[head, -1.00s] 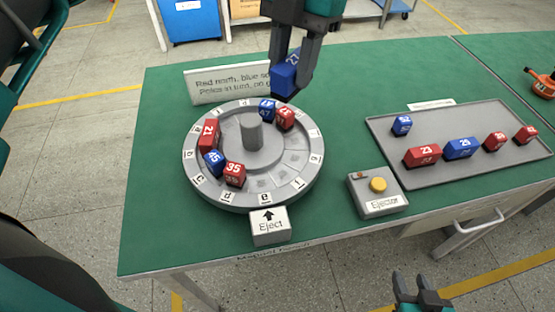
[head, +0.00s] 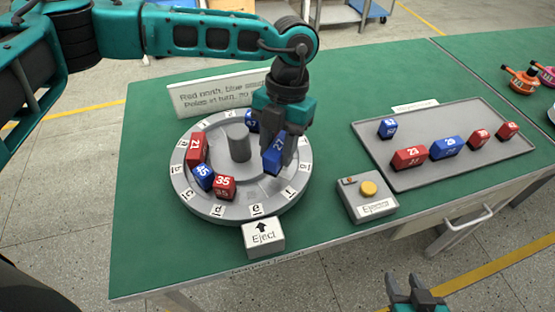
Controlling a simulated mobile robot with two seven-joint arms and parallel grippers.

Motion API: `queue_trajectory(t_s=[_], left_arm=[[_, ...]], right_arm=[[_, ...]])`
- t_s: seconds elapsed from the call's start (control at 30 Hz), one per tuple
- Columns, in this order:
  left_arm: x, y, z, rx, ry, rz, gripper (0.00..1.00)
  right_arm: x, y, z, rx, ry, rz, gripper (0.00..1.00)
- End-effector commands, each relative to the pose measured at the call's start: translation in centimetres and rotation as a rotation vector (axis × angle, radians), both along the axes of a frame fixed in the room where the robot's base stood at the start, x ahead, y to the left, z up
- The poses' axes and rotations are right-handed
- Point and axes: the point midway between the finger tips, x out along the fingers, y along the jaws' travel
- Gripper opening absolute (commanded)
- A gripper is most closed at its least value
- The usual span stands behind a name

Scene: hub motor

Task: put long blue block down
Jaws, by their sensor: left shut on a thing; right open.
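My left gripper (head: 284,148) is shut on a long blue block (head: 273,153) marked 27. It holds the block over the right side of the round grey hub (head: 238,208); I cannot tell whether the block touches the hub. On the hub's left and front sit a red block (head: 196,149) marked 21, a blue block (head: 203,176) marked 45 and a red block (head: 224,187) marked 35. Another blue block (head: 251,121) at the back is partly hidden by my gripper. My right gripper (head: 417,292) is open and empty at the bottom edge, in front of the table.
A grey tray (head: 440,172) with several red and blue blocks lies to the right. The ejector box with a yellow button (head: 368,188) and the Eject block (head: 263,237) stand near the front. A sign (head: 205,96) stands behind the hub.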

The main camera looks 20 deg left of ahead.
Motion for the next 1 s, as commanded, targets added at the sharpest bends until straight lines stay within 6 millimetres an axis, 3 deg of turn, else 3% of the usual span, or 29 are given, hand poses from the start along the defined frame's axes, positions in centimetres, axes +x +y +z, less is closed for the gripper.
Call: queue_trajectory(t_s=[0.37,0.73,0.77,1.0], left_arm=[[0.0,0.0,-4.2,0.001,0.0,0.0,0.0],[0.0,0.0,-4.8,0.0,0.0,0.0,0.0],[0.0,0.0,-4.7,0.0,0.0,0.0,0.38],[0.0,0.1,-4.7,0.003,0.001,0.001,0.61]], right_arm=[[0.0,0.0,0.0,0.0,-0.001,0.0,0.43],[0.0,0.0,-0.4,0.0,-0.001,0.0,0.43],[0.0,0.0,-0.3,0.0,-0.001,0.0,0.43],[0.0,0.0,-0.3,0.0,-0.001,0.0,0.43]])
